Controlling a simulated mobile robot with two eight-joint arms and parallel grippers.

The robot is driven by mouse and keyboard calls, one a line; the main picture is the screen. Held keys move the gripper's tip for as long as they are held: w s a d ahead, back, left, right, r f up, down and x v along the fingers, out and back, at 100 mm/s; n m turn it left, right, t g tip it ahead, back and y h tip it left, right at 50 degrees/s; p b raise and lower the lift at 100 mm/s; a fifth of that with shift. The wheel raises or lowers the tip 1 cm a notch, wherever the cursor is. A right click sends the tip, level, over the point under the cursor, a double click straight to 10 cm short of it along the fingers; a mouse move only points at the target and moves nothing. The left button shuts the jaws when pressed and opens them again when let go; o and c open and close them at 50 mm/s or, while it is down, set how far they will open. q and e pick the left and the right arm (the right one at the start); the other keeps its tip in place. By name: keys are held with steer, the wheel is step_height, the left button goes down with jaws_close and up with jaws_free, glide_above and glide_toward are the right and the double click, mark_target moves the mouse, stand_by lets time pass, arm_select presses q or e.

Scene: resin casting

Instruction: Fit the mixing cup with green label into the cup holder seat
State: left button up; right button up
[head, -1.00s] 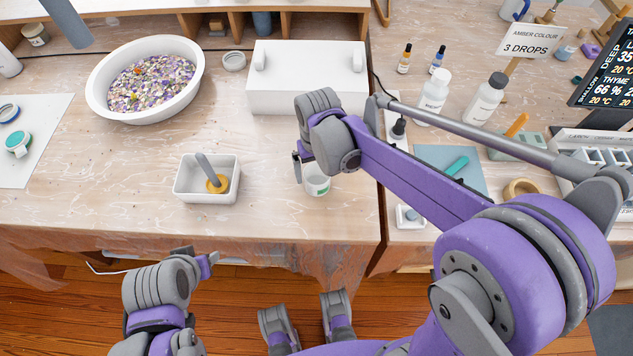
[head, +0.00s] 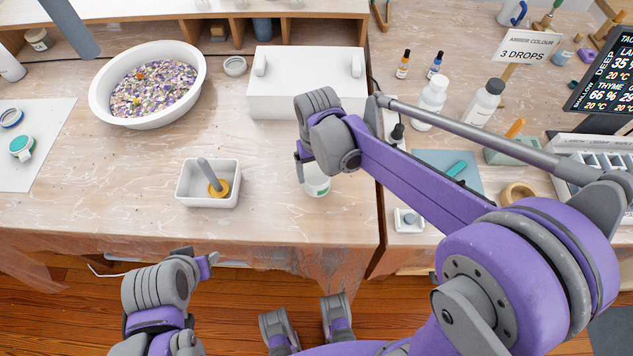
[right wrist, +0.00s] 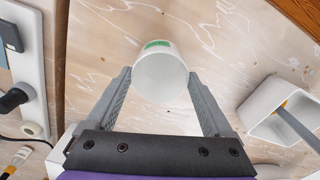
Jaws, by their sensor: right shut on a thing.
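The mixing cup (head: 317,184) is white and translucent with a green label, low over or on the front of the table. My right gripper (head: 301,170) is shut on it. In the right wrist view the cup (right wrist: 160,78) sits between the two fingers, its green label (right wrist: 157,44) on the far side. I cannot tell whether its base touches the table. My left gripper (head: 206,263) is low at the left, in front of the table edge, and looks empty; its finger gap is unclear. I cannot tell for sure which thing is the cup holder seat; a tan ring (head: 516,193) lies at the right.
A white tray (head: 181,190) with a grey-handled tool stands left of the cup. A white box (head: 300,100) and a bowl of petals (head: 104,100) are behind. White bottles (head: 431,103) and a small white dish (head: 408,220) are at the right, beyond a table seam.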

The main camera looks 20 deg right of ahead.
step_height(320, 180, up, 4)
steer(key=shift+r+p, duration=0.1)
steer(key=shift+p, duration=1.15)
